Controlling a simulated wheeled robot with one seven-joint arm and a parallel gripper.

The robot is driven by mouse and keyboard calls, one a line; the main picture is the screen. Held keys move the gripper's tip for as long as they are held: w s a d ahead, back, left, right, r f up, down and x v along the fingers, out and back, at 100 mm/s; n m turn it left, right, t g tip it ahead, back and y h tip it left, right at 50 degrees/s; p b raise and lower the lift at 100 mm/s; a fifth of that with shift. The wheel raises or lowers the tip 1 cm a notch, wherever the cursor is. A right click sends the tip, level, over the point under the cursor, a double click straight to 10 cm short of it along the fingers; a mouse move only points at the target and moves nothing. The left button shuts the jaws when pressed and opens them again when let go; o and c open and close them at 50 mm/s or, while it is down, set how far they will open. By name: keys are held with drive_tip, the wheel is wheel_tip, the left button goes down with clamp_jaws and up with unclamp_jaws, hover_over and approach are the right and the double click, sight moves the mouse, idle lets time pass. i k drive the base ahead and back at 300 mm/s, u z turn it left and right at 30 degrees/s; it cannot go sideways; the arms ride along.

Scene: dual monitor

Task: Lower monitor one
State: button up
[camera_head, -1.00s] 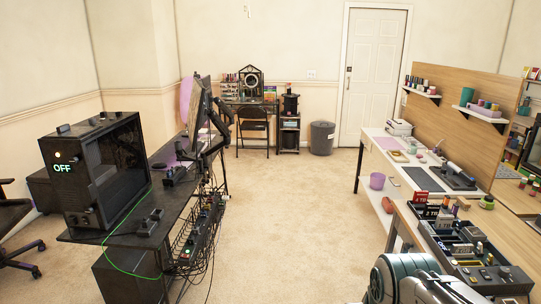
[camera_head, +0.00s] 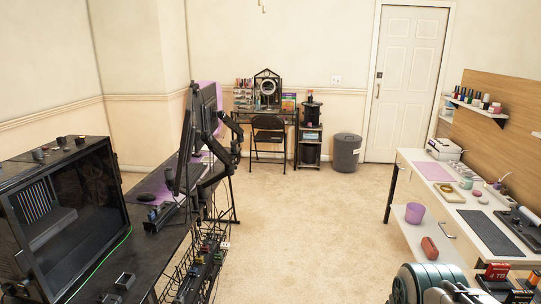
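Two dark monitors (camera_head: 187,135) stand on a black monitor arm (camera_head: 222,150) at the far part of the left desk. I see them nearly edge-on from the side and back, one partly behind the other, so I cannot tell which is monitor one. Both are raised above the desk top. At the bottom right a grey-green rounded part of my own arm shows. My gripper is not in view.
The black left desk (camera_head: 140,220) holds a PC case (camera_head: 62,220); a cable basket (camera_head: 205,262) hangs along its side. A white workbench (camera_head: 462,215) stands right. Carpet (camera_head: 305,220) between them is clear. A folding chair (camera_head: 268,135) and bin (camera_head: 346,152) stand at the back.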

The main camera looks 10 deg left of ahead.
sight(215, 147)
drive_tip(key=i, duration=2.85)
drive_tip(key=u, duration=1.5)
drive_tip(key=k, duration=0.6)
drive_tip(key=z, duration=0.4)
drive_tip(key=i, duration=0.7)
drive_tip(key=u, duration=0.4)
